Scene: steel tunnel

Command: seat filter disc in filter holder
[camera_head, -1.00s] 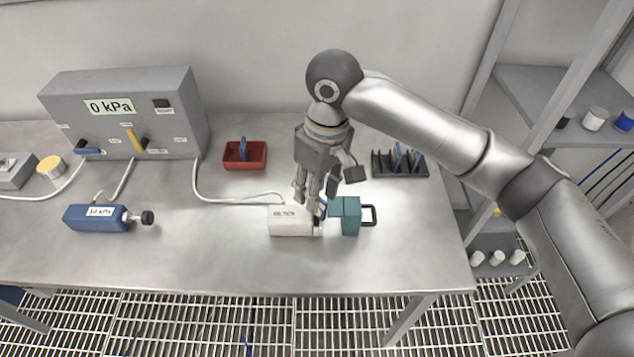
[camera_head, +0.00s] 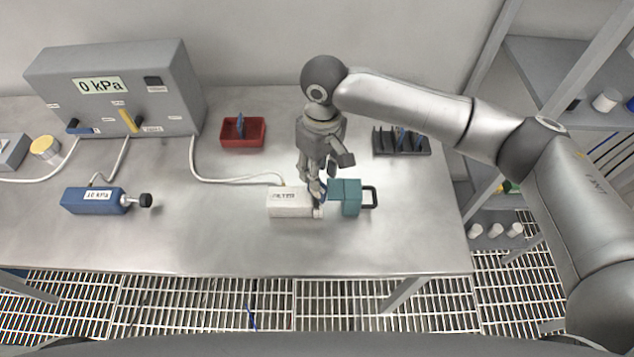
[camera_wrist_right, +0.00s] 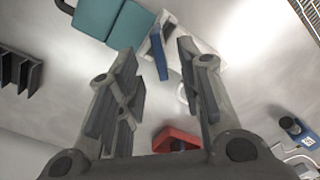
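The filter holder is a white box labelled FILTER (camera_head: 290,203) with a teal block (camera_head: 346,198) carrying a black handle at its right. In the right wrist view, the teal block (camera_wrist_right: 115,20) lies beside the white part. A blue filter disc (camera_wrist_right: 160,56) stands on edge at the white part, in the gap between the two. How deep it sits cannot be told. My right gripper (camera_head: 316,188) points down just above this gap. In the right wrist view my right gripper (camera_wrist_right: 160,80) has its fingers apart, with the disc beyond and between them. My left gripper is not in view.
A red tray (camera_head: 256,139) with a blue piece stands behind. A dark slotted rack (camera_head: 412,150) with a blue piece is behind right. A grey 0 kPa box (camera_head: 165,90) and a blue 10 kPa cylinder (camera_head: 82,202) stand left. A white hose (camera_head: 215,178) reaches the holder.

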